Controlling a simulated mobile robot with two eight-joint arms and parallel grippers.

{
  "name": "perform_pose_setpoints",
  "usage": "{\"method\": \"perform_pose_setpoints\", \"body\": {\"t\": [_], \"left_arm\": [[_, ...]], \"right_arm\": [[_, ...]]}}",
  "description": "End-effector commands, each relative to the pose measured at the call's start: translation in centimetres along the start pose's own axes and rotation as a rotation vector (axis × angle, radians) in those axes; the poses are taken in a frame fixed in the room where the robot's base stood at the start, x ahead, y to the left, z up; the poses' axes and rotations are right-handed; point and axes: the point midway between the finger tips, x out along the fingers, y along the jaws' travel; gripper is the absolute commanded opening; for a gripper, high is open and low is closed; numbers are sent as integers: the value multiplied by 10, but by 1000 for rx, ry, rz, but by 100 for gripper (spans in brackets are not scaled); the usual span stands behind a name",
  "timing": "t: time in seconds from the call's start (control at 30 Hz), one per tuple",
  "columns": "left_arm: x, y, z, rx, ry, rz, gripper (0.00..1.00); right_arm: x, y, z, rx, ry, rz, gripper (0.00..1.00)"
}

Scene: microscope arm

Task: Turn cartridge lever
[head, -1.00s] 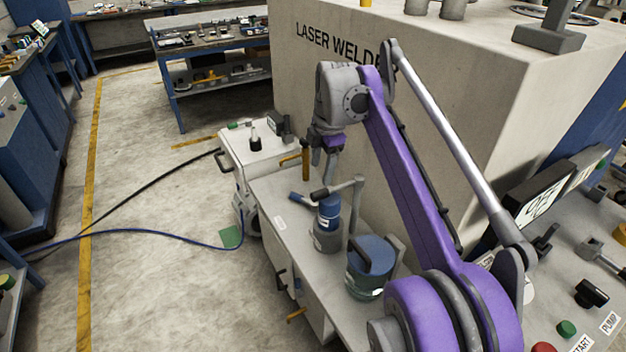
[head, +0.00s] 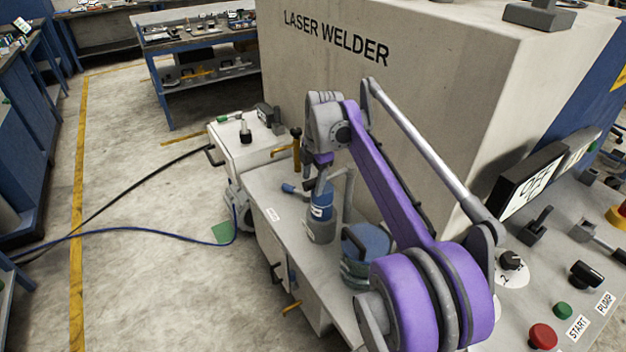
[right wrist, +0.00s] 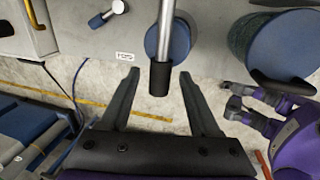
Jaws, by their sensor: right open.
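The lever is a grey bar with a black grip (right wrist: 159,78), seen in the right wrist view. It passes over the blue top of a cartridge (right wrist: 152,42). In the head view the blue-and-grey cartridge (head: 321,228) stands on the grey side shelf, with the lever's post (head: 349,188) beside it. My right gripper (head: 318,182) hides most of the bar there. In the wrist view my right gripper (right wrist: 158,76) is open, with the black grip between its fingers and a gap on each side. My left gripper is not clearly made out; purple and grey parts of mine show at the wrist view's right.
A blue lidded container (head: 366,248) stands right of the cartridge. A small blue-handled part (head: 290,188) lies to its left. The laser welder housing (head: 420,110) rises behind. A control panel with a red button (head: 543,336) is at right. The floor at left is open.

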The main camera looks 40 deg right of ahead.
Motion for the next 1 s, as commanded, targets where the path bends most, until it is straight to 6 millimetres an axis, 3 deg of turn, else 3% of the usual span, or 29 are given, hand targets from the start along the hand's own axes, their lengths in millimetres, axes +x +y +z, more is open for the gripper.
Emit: {"method": "perform_pose_setpoints", "body": {"t": [0.2, 0.23, 0.57, 1.0], "left_arm": [[0, 0, 0, 0, 0, 0, 50], [0, 0, 0, 0, 0, 0, 50], [0, 0, 0, 0, 0, 0, 50], [0, 0, 0, 0, 0, 0, 50]], "right_arm": [[0, 0, 0, 0, 0, 0, 63], [0, 0, 0, 0, 0, 0, 59], [0, 0, 0, 0, 0, 0, 0], [0, 0, 0, 0, 0, 0, 0]]}}
